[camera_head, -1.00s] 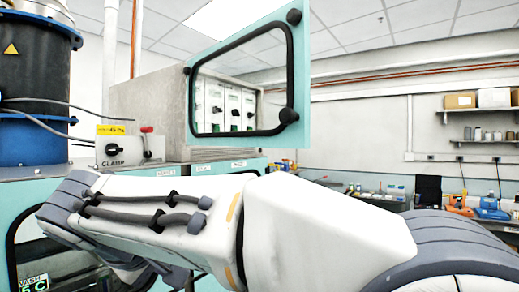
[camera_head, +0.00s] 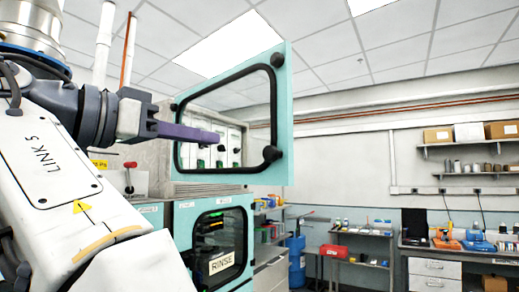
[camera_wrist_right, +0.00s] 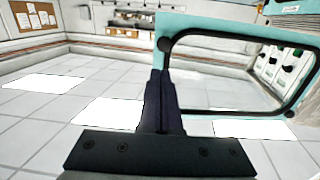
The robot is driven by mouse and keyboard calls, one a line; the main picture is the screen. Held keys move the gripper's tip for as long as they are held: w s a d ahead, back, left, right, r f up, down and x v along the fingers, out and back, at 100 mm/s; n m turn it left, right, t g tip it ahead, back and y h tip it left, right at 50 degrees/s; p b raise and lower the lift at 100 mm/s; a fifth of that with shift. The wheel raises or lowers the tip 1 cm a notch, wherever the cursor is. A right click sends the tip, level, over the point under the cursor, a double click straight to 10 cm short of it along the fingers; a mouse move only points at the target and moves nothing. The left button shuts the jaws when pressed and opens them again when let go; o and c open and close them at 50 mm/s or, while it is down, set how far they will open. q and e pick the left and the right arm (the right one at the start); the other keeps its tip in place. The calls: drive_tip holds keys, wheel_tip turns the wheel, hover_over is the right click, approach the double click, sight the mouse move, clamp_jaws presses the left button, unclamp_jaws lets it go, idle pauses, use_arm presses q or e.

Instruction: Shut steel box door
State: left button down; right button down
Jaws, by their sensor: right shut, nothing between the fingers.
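The steel box (camera_head: 153,158) stands at the left of the head view, partly hidden by my right arm. Its teal door (camera_head: 284,112), with a black-edged window and black knobs, stands open to the right. White modules (camera_head: 232,146) show through the window. My right gripper (camera_head: 217,138) is shut and empty, its purple fingers pointing right across the door's window area. In the right wrist view the fingertips (camera_wrist_right: 160,72) are close to the corner of the door frame (camera_wrist_right: 172,24); I cannot tell whether they touch. My left gripper is not in view.
Below the box is a teal cabinet with a RINSE window (camera_head: 221,262). A workbench (camera_head: 440,262) with tools and a wall shelf (camera_head: 475,145) stand at the right. The space right of the door looks clear.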

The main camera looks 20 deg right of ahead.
drive_tip(key=d, duration=0.2)
drive_tip(key=p, duration=0.5)
approach(271, 149)
drive_tip(key=x, duration=0.5)
drive_tip(key=shift+w+d, duration=0.1)
drive_tip(key=shift+d, duration=0.2)
drive_tip(key=shift+w+d+f, duration=0.1)
drive_tip(key=shift+w+d, duration=0.2)
drive_tip(key=shift+d, duration=0.25)
